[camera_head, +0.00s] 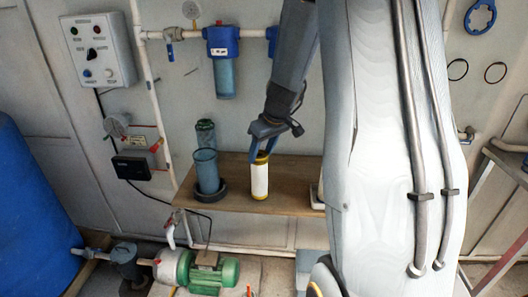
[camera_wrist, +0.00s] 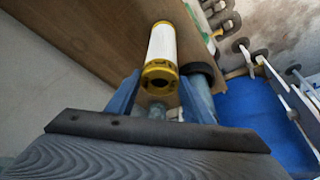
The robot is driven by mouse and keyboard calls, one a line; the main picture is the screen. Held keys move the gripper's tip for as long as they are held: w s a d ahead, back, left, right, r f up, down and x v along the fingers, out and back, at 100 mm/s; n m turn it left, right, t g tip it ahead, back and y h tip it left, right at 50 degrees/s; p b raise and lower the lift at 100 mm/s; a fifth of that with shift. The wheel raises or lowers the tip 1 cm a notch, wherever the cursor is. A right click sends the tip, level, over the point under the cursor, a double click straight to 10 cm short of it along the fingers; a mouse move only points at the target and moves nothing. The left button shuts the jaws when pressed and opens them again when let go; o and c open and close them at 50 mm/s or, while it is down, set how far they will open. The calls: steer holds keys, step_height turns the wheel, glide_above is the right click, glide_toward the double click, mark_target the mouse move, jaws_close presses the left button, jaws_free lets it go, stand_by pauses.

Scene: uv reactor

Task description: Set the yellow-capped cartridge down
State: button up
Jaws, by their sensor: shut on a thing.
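The white cartridge with yellow ends (camera_head: 260,180) is upright over the wooden shelf (camera_head: 290,199) in the head view. Its lower end appears at the shelf's surface, but I cannot tell whether it touches. My gripper (camera_head: 262,154) holds it near its top from above, with a blue finger on each side. In the wrist view the cartridge (camera_wrist: 163,48) shows between the fingers of my gripper (camera_wrist: 160,98), its yellow ring end with a dark hole facing the camera.
A blue-capped filter housing (camera_head: 223,75) hangs above. Bare shelf lies right of the cartridge.

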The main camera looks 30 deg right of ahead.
steer(key=shift+f, duration=0.35)
steer(key=o, duration=1.4)
